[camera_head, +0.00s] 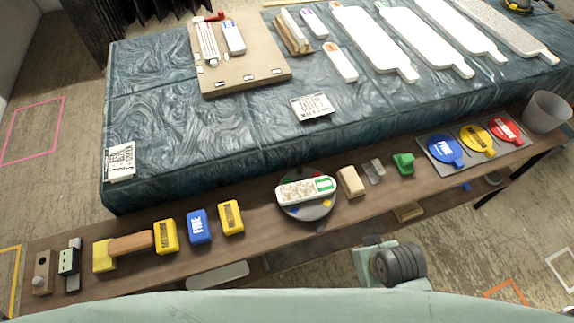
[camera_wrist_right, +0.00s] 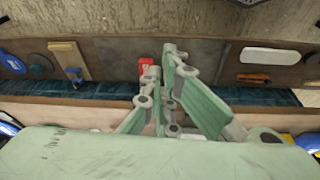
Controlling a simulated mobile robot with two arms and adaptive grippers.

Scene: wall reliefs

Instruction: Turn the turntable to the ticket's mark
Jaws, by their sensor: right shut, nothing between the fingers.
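A second card (camera_head: 120,162) is at the table's left corner. I cannot tell which is the ticket. My right gripper (camera_wrist_right: 161,73) is shut and empty in the right wrist view. My left gripper is not in view.
Yellow (camera_head: 165,236) and blue (camera_head: 199,226) blocks stand left of the turntable. A tan block (camera_head: 351,181) and a green piece (camera_head: 403,163) are to its right. Blue, yellow and red paddles lie farther right, before a grey bin (camera_head: 545,112). White boards (camera_head: 372,40) fill the table's back.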

